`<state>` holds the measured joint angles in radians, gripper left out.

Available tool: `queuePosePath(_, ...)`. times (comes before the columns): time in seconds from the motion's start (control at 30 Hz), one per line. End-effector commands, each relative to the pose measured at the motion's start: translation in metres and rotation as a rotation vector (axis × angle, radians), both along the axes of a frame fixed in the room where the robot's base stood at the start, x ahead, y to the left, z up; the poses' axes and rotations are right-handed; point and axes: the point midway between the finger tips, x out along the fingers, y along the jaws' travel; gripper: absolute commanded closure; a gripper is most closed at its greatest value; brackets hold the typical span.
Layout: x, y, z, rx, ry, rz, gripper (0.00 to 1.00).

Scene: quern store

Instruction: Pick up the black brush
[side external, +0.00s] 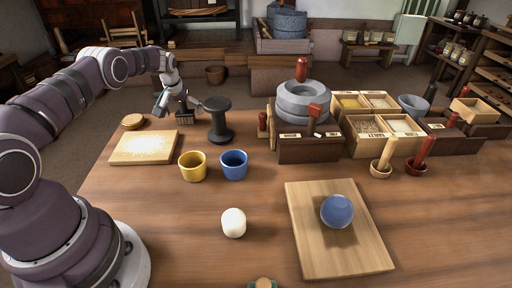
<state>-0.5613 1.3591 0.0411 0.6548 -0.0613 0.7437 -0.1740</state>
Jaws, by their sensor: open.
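The small black brush (184,118) seems to be the dark block with a paler lower part on the table, just behind and left of a dark spool-shaped stand. My gripper (179,106) is over it, pointing down, with its fingers apart. The fingers hang close to the brush's top, one on each side. I cannot tell whether they touch it. The gripper partly hides the brush, and any handle is hard to make out.
The dark stand (220,124) is close to my gripper's right. A pale board (144,148), round coaster (132,121), yellow cup (192,167) and blue cup (233,165) are nearby. A white rounded object (233,223) and blue bowl (337,211) sit nearer the front. A stone quern (304,101) stands right.

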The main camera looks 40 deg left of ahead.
Motion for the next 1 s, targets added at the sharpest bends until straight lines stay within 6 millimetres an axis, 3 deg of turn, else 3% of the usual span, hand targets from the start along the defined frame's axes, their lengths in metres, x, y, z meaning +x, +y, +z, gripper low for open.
queuePosePath(0.4,0.0023,0.0023,-0.01,0.001,0.001,-0.002,0.12)
queuePosePath(0.9,0.0023,0.0023,-0.0098,0.001,0.001,-0.002,0.77)
queuePosePath(1.0,0.0023,0.0023,-0.0098,0.001,0.001,-0.002,0.79)
